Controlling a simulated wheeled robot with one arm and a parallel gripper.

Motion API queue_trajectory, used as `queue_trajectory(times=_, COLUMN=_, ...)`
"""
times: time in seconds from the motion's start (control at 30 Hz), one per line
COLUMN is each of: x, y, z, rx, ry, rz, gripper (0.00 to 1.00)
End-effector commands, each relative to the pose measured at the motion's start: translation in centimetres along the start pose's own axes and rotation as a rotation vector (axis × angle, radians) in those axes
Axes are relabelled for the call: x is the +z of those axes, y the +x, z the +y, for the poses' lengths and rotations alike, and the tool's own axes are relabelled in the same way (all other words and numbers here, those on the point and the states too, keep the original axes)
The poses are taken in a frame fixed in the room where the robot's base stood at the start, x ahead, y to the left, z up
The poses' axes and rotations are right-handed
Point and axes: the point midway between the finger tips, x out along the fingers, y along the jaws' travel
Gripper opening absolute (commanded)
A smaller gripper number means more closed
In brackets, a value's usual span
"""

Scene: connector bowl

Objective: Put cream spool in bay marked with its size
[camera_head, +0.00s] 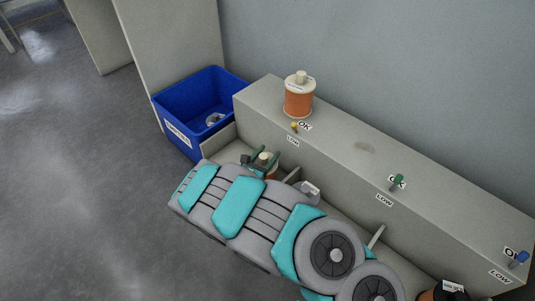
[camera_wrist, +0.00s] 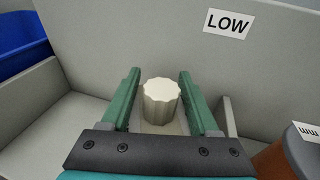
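My gripper (camera_head: 260,161) is low in the left bay, with its green fingers on both sides of a cream knob. In the wrist view my gripper (camera_wrist: 159,78) is open. The ribbed cream knob (camera_wrist: 162,103) stands upright between the fingers, with a narrow gap at the left and hardly any at the right. A bit of copper colour shows below this spool (camera_head: 265,157) in the head view; its label is hidden. Another cream-flanged spool (camera_head: 299,95) with copper winding stands upright on the ledge, above the left bay.
A grey-topped spool (camera_wrist: 306,140) with an "mm" label stands beyond the divider to the right. A dark-flanged spool (camera_head: 443,291) is at the lower right. The ledge (camera_head: 345,141) carries LOW and OK labels with coloured pegs. A blue bin (camera_head: 190,105) stands left.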

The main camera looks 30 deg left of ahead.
Motion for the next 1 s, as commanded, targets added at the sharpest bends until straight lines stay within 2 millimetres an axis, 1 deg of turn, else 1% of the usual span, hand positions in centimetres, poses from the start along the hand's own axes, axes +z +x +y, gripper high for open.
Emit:
queue_trajectory(times=0.27, x=0.0, y=0.0, z=0.0, rx=0.0, ry=-0.001, rz=0.001, gripper=0.69)
queue_trajectory(times=0.37, x=0.2, y=-0.1, z=0.0, rx=0.0, ry=0.0, rz=0.001, gripper=0.69)
queue_trajectory(times=0.43, x=0.2, y=-0.7, z=0.1, rx=0.002, ry=-0.001, rz=0.001, gripper=0.69)
queue_trajectory(times=0.57, x=0.3, y=-2.9, z=0.2, rx=0.005, ry=-0.002, rz=0.0, gripper=0.69)
queue_trajectory(times=0.8, x=0.3, y=-8.0, z=0.2, rx=0.006, ry=-0.003, rz=-0.001, gripper=0.69)
queue_trajectory(times=0.9, x=0.2, y=-9.7, z=0.1, rx=0.004, ry=-0.003, rz=-0.001, gripper=0.69)
queue_trajectory(times=1.0, x=0.2, y=-10.9, z=0.1, rx=0.002, ry=-0.002, rz=0.0, gripper=0.69)
